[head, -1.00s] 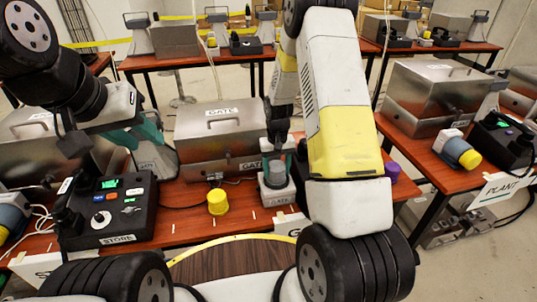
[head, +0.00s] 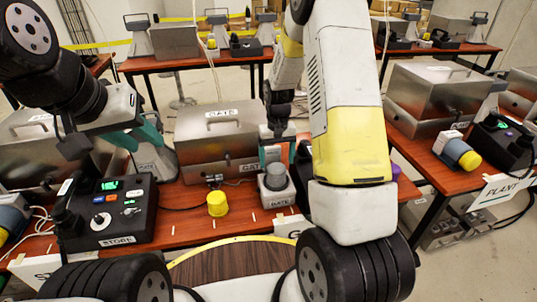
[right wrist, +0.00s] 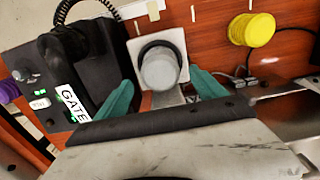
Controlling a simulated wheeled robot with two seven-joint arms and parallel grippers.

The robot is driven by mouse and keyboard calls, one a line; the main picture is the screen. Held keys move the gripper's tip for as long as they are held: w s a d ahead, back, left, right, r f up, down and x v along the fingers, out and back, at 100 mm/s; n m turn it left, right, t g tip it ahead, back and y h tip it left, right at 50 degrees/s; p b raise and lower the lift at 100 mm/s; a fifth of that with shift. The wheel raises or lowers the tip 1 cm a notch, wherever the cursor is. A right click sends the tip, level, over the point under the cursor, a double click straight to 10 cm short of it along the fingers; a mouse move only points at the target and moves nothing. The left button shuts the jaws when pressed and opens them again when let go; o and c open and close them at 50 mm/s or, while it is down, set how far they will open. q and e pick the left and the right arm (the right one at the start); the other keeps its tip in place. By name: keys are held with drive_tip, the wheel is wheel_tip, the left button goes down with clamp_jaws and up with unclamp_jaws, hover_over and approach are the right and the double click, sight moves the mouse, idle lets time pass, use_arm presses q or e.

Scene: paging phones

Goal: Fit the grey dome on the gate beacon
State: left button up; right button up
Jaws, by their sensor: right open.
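The gate beacon is a white square base (head: 276,196) marked GATE, standing near the front edge of the table. The grey dome (head: 274,176) stands upright on it. In the right wrist view the dome (right wrist: 160,68) sits inside a dark ring on the white base (right wrist: 178,42); whether it is fully seated I cannot tell. My right gripper (head: 275,153) is just above and behind the dome; in the wrist view its teal fingers are spread either side of the dome, apart from it. My left gripper (head: 149,130) hangs over the table's left part; its opening is unclear.
A yellow dome (head: 217,203) stands left of the beacon. A steel GATE case (head: 220,145) is behind. A black STORE console (head: 112,212) is at left. A black GATE phone unit (right wrist: 85,65) is close beside the beacon. Some bare table shows between the console and yellow dome.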

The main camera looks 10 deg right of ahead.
sight(277, 167)
drive_tip(key=s+r+t, duration=0.1)
drive_tip(key=s+r, duration=0.3)
drive_tip(key=r, duration=0.4)
drive_tip(key=s+a+r+t+y, duration=0.1)
drive_tip(key=s+r, duration=0.2)
drive_tip(key=r, duration=0.4)
drive_tip(key=s+r+t, duration=0.1)
drive_tip(key=s+r, duration=0.3)
drive_tip(key=r, duration=0.4)
drive_tip(key=s+a+r+t+y, duration=0.1)
drive_tip(key=s+r+t, duration=0.2)
drive_tip(key=s, duration=1)
wheel_tip(277, 167, up, 2)
drive_tip(key=shift+s+r, duration=0.15)
drive_tip(key=shift+r, duration=0.1)
drive_tip(key=shift+a, duration=0.2)
